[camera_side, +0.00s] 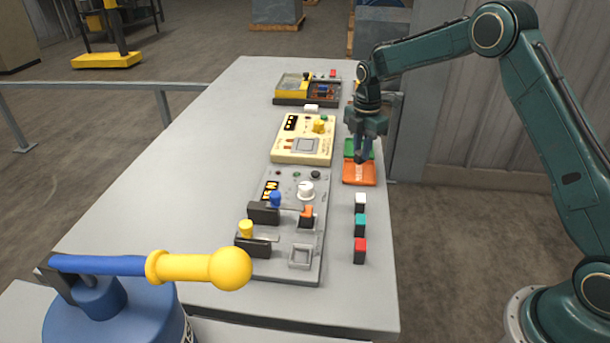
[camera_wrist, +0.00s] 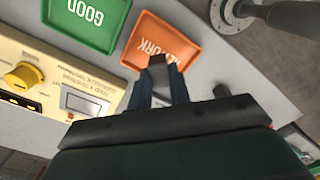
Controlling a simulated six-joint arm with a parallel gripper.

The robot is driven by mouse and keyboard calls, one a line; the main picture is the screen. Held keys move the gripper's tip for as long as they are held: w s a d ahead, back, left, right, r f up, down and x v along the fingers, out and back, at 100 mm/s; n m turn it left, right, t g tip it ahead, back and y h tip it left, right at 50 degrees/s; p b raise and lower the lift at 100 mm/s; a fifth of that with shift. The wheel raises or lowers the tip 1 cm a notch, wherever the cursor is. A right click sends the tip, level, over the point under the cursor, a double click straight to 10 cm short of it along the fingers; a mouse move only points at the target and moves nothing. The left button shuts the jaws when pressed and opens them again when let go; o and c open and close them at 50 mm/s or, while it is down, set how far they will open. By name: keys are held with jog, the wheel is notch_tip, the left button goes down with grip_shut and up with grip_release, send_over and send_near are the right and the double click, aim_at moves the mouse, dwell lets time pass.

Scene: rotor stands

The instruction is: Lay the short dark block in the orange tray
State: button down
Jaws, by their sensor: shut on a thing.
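The orange tray (camera_side: 360,174) lies flat near the right edge of the table in the side view. In the wrist view the orange tray (camera_wrist: 176,36), lettered REWORK, is just beyond my fingertips. My gripper (camera_side: 362,157) points down over the near side of the green tray and the far side of the orange one. In the wrist view my gripper (camera_wrist: 158,76) is shut on a short dark block (camera_wrist: 157,61), whose end shows between the fingertips against the orange tray. The block cannot be made out in the side view. I cannot tell its exact height above the tray.
A green tray (camera_side: 354,147), lettered GOOD, adjoins the orange tray. White (camera_side: 360,201), teal (camera_side: 360,224) and red (camera_side: 360,251) blocks stand in a row nearer the camera. A cream meter (camera_side: 290,151) and grey control panel (camera_side: 281,245) are left of them. The table's left side is clear.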

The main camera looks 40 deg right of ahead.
aim_at(360, 159)
jog(key=shift+f, duration=1.75)
jog(key=shift+f, duration=0.15)
jog(key=c, duration=1.3)
grip_release()
notch_tip(360, 159, up, 12)
jog(key=shift+f, duration=0.1)
jog(key=shift+r, duration=0.3)
